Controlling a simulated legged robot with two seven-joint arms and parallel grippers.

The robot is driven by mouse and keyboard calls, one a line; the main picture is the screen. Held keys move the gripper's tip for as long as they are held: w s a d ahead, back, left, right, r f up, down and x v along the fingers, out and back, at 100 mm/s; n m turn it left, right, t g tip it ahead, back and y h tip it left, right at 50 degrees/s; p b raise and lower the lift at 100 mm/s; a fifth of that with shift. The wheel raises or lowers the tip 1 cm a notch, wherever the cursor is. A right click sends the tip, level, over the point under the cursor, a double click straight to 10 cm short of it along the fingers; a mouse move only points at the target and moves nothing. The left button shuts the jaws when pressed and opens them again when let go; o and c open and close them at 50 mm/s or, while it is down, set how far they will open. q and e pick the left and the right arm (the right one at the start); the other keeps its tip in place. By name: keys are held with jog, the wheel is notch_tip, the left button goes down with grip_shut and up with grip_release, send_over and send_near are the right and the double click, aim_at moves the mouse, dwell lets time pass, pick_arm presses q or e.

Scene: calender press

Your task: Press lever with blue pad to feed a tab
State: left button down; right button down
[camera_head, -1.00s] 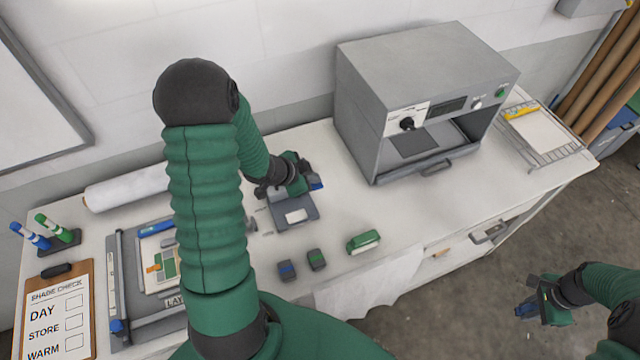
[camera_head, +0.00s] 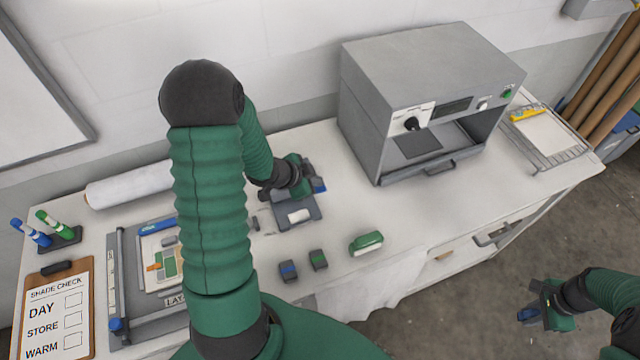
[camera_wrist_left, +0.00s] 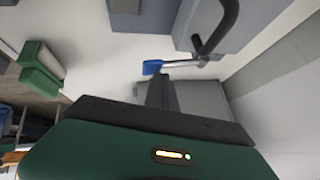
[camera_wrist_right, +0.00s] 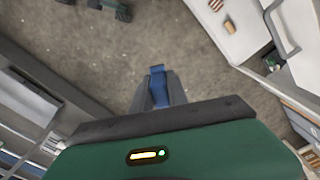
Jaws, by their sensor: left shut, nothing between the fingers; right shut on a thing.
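The grey tab dispenser (camera_head: 290,222) stands on the bench with a small white piece (camera_head: 299,216) on its front. Its lever's blue pad (camera_head: 319,185) shows at my left gripper (camera_head: 306,184). In the left wrist view the blue pad (camera_wrist_left: 152,67) sits on a pale rod just beyond the shut, empty fingertips (camera_wrist_left: 158,80). I cannot tell whether they touch it. My right gripper (camera_head: 530,312) hangs over the floor at the right, shut on a small blue thing, which shows in the right wrist view (camera_wrist_right: 159,92).
The grey press (camera_head: 430,95) stands behind and right of the dispenser. A layout board (camera_head: 150,330), a clipboard (camera_head: 58,310) and a white roll (camera_head: 128,186) are at the left.

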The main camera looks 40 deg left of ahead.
aim_at(537, 313)
pick_arm(q)
jog(key=shift+s+d+f+b, duration=0.1)
jog(key=shift+f+b, duration=0.4)
jog(key=shift+f, duration=0.1)
pick_arm(e)
jog(key=shift+f, duration=0.55)
pick_arm(q)
jog(key=shift+r, duration=0.1)
pick_arm(e)
jog(key=shift+r, duration=0.1)
